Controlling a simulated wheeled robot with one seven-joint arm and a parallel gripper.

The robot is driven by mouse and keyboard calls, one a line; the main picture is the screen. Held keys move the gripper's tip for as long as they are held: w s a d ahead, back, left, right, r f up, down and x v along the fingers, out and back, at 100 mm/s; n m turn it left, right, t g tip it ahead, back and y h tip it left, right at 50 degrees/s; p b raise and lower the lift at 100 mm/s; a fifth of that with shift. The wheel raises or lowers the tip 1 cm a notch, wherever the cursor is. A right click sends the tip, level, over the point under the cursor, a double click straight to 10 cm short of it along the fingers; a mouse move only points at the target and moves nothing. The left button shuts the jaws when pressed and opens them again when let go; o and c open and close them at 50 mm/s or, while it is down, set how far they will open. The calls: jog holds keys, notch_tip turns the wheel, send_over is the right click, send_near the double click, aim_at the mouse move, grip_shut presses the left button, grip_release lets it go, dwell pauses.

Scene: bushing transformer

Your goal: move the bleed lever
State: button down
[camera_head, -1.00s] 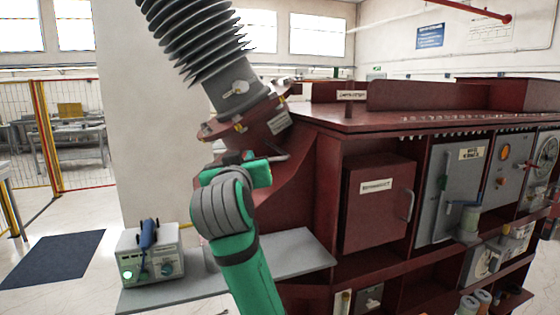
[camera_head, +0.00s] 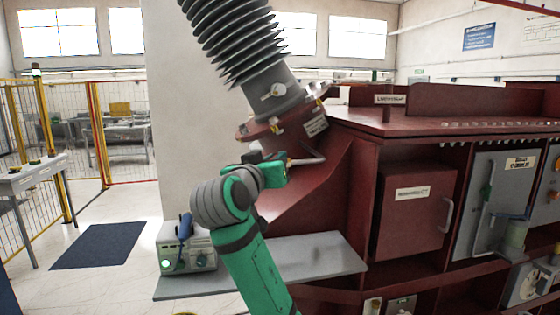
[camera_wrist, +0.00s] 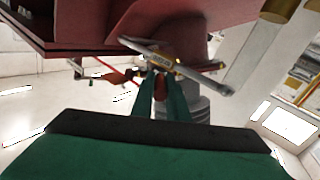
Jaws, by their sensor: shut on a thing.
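The bleed lever (camera_head: 308,160) is a thin grey rod under the flange of the big ribbed bushing (camera_head: 265,100). Its bent end sticks out to the right of my gripper. In the wrist view the lever (camera_wrist: 205,83) is a grey bar running slantwise across the upper middle, with a small yellow label behind the fingertips. My gripper (camera_wrist: 162,82) is shut on the lever, one finger on each side. In the head view my gripper (camera_head: 285,168) is seen from behind, and its fingertips are mostly hidden.
The dark red transformer housing (camera_head: 410,212) stands to the right. A grey shelf (camera_head: 310,258) lies below my arm. A grey test box (camera_head: 188,250) with a blue handle sits at its left end. Yellow fencing (camera_head: 75,130) and open floor are at the left.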

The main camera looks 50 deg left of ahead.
jog(key=c, duration=1.7)
grip_release()
jog(key=shift+c, duration=0.2)
jog(key=v, duration=1)
jog(key=shift+s+d, duration=0.15)
jog(key=shift+s, duration=0.2)
